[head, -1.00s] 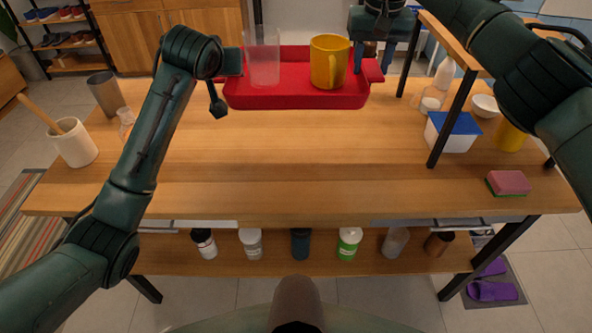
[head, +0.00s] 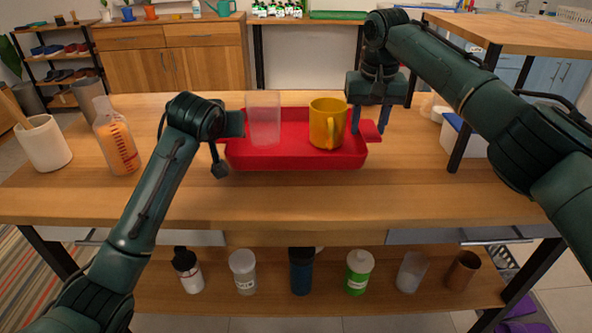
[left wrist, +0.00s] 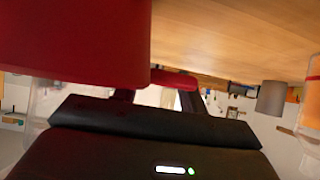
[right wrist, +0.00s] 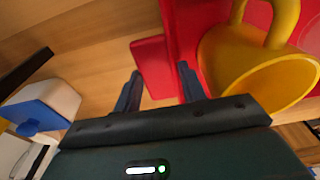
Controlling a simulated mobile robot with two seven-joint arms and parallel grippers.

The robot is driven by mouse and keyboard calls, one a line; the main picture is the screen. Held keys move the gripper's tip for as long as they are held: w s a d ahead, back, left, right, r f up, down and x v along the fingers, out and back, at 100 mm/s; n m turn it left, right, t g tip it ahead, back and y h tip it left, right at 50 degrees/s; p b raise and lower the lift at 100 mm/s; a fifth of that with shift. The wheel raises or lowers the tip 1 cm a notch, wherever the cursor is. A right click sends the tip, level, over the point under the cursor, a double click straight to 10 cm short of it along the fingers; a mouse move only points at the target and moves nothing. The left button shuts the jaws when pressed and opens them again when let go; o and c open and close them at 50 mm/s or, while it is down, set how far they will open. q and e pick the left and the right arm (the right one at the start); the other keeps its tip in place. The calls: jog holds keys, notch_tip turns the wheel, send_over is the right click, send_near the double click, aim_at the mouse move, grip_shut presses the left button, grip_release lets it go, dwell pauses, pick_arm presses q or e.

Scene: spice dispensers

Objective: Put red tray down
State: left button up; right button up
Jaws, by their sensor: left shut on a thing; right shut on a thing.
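The red tray (head: 295,160) is level over the wooden table, close to its top; I cannot tell whether it touches. A clear cup (head: 264,118) and a yellow mug (head: 327,123) stand upright in it. My left gripper (head: 222,152) is at the tray's left end, shut on its handle; in the left wrist view the red handle (left wrist: 175,79) shows between the fingers. My right gripper (head: 370,120) comes from above at the right end, shut on the other handle (head: 370,132), also visible in the right wrist view (right wrist: 150,66).
The wooden table (head: 250,205) is clear in front of the tray. A white crock (head: 43,145) and an orange-filled bottle (head: 116,140) stand at left. A raised wooden shelf (head: 510,32) with a white container (head: 465,138) under it is at right. Several bottles stand on the lower shelf (head: 325,290).

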dwell(0.4)
